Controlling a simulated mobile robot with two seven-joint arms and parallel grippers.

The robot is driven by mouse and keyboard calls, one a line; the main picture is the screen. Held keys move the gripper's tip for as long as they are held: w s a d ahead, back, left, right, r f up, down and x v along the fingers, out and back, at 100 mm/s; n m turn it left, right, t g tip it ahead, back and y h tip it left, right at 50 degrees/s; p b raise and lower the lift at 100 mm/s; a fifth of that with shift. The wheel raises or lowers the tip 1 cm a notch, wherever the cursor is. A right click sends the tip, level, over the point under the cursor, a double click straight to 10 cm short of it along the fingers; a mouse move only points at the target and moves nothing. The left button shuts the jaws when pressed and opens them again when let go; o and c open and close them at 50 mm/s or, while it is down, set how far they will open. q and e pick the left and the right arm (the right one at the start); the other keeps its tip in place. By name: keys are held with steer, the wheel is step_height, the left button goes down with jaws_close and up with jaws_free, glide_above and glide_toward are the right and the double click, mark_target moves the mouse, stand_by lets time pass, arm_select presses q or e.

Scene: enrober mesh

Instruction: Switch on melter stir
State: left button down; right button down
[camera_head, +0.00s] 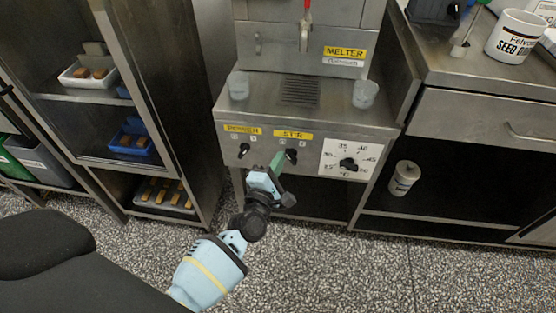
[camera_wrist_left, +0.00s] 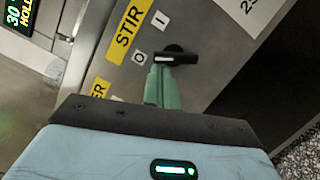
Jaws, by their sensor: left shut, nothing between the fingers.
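The melter (camera_head: 300,95) stands in the middle of the head view, with a control panel on its front. The black stir knob (camera_head: 291,155) sits under the yellow STIR label (camera_head: 292,134). It also shows in the left wrist view (camera_wrist_left: 182,57), where its white mark points toward the O side. My left gripper (camera_head: 278,160) has its green fingers shut and empty, with the tips just beside the knob. In the left wrist view the fingertips (camera_wrist_left: 160,72) overlap the knob's marked end; I cannot tell whether they touch. My right gripper is not in view.
The power knob (camera_head: 243,150) is left of the stir knob, and a temperature dial (camera_head: 348,164) is to its right. Two clear cups (camera_head: 365,94) stand on the melter's ledge. Shelves with trays are at left, a steel counter (camera_head: 470,75) at right.

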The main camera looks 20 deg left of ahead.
arm_select(q)
steer(key=shift+d+r+m+g+p, duration=0.1)
steer(key=shift+r+m+g+p, duration=0.25)
steer(key=shift+m+p, duration=0.95)
steer(key=shift+d+r+m+g+p, duration=0.15)
steer(key=shift+r+m+g+p, duration=0.15)
steer(key=shift+m+p, duration=1)
steer(key=shift+w+p, duration=0.1)
steer(key=shift+p, duration=0.3)
steer(key=shift+d+r+m+p, duration=0.1)
steer(key=shift+r+m+p, duration=0.05)
steer(key=shift+m+p, duration=0.3)
steer(key=shift+d+r+m+g+p, duration=0.1)
steer(key=shift+m+g+p, duration=0.15)
steer(key=shift+m+p, duration=0.4)
steer(key=shift+d+r+m+p, duration=0.1)
steer(key=shift+d+m+p, duration=0.05)
steer(key=shift+m+p, duration=0.5)
steer(key=shift+w+d+r, duration=0.1)
steer(key=shift+p, duration=0.3)
stand_by(0.9)
